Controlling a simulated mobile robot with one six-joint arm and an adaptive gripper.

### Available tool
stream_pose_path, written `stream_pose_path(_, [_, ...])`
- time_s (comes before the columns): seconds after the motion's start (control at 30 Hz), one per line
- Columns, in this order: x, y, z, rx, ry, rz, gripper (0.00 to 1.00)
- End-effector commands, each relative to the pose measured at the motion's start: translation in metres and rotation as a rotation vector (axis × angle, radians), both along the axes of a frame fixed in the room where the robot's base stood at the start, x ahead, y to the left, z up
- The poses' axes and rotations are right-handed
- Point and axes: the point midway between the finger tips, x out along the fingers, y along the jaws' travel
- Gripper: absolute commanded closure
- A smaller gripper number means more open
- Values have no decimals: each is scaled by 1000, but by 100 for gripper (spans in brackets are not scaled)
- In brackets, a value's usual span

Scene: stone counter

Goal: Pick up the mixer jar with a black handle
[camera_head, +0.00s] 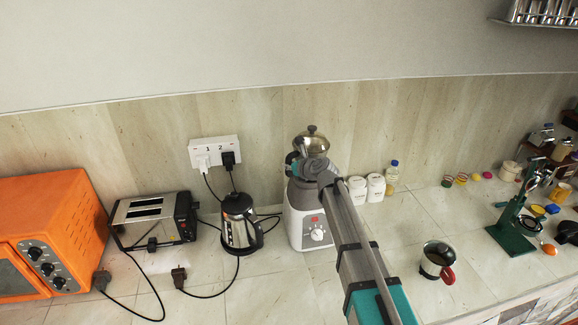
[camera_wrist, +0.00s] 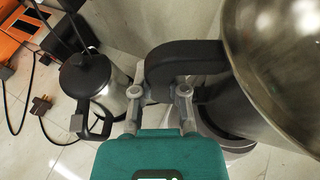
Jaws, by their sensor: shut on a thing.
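The mixer jar (camera_head: 312,142) is a shiny metal jar with a lid and knob, at the white mixer base (camera_head: 308,225) in the head view. Its metal body (camera_wrist: 285,60) fills the right of the wrist view. Its black handle (camera_wrist: 185,62) reaches toward my gripper. My gripper (camera_wrist: 160,94) is shut on the black handle, with one grey finger on each side of it. In the head view my arm covers much of the jar's lower part and the handle. I cannot tell whether the jar is seated on the base or just above it.
A steel kettle (camera_head: 239,222) with black lid and handle stands close left of the mixer, with cords around it. A toaster (camera_head: 153,220) and an orange oven (camera_head: 50,235) are farther left. White canisters (camera_head: 376,187) stand right.

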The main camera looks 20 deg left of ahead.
Motion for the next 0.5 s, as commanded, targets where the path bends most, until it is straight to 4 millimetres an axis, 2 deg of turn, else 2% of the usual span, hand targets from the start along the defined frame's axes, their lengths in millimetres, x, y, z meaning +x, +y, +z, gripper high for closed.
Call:
stream_pose_path(0.03, [0, 0, 8, 0, -2, 0, 100])
stream_pose_path(0.5, [0, 0, 53, -1, -3, -1, 100])
